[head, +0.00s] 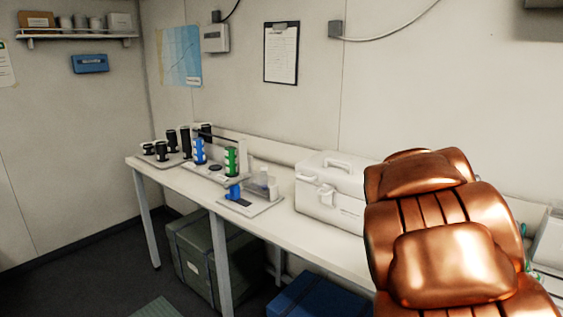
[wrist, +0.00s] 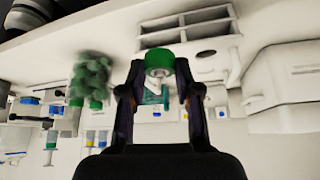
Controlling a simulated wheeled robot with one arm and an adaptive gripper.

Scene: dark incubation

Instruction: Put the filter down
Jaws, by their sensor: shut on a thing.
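My gripper (wrist: 160,72) is shut on a small filter (wrist: 160,60) with a round green cap and a pale stem below it. A teal-green part shows between the fingers, lower down; I cannot tell whether it belongs to the filter. The filter is held in front of a white slotted rack (wrist: 190,33). I cannot tell whether it touches anything beyond. In the head view my copper-coloured arm fills the right side and hides the gripper and the filter.
A blurred cluster of green round pieces (wrist: 90,78) is left of my gripper. The white bench (head: 285,222) carries a white cool box (head: 335,185), a green cylinder (head: 231,161), a blue cylinder (head: 199,151) and black items. A blue bin (head: 310,297) is below.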

